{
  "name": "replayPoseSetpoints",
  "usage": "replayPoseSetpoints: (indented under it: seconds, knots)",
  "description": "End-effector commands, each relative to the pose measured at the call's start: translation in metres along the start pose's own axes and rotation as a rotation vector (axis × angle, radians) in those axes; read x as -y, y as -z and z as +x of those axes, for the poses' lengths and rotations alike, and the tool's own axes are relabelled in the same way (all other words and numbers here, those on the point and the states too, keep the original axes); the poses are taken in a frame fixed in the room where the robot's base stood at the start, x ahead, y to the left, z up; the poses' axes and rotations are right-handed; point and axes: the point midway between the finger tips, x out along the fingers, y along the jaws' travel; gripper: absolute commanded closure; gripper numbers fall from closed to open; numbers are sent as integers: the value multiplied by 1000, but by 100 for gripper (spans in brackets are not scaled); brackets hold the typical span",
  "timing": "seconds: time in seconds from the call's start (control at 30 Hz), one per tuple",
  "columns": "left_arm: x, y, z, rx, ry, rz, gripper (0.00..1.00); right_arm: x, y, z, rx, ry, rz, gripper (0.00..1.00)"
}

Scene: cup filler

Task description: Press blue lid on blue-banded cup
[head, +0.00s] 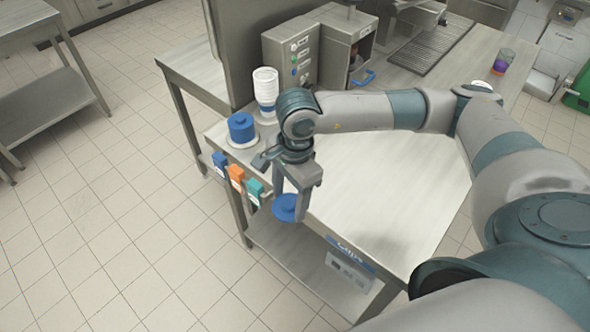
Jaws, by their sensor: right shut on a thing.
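My right gripper (293,199) is shut on a blue lid (285,209), a round disc held at the table's front left edge. A stack of blue lids (241,126) stands on a white round base at the table's left corner, to the left of my right arm. Behind it is a stack of white cups (265,78) with blue bands low on it. I cannot make out a separate single blue-banded cup; my right arm hides part of the table. My left gripper is not in view.
A grey machine with buttons (291,55) and a dispenser (347,32) with a blue handle stand at the back. Blue, orange (237,174) and teal boxes hang on the left edge. A purple cup (501,65) is at the far right. The table's middle (385,190) is clear.

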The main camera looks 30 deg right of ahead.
Motion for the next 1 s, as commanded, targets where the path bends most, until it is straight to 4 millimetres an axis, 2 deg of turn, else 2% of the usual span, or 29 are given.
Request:
replayPoseSetpoints:
  seconds: [0.6, 0.8, 1.0]
  knots:
    - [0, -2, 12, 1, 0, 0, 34, -23, -4, 65, 6, -120, -1121, 62]
    - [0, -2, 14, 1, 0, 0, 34, -28, -5, 77, 13, -149, -1361, 62]
    - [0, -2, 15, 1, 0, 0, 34, -30, -5, 80, 16, -158, -1445, 62]
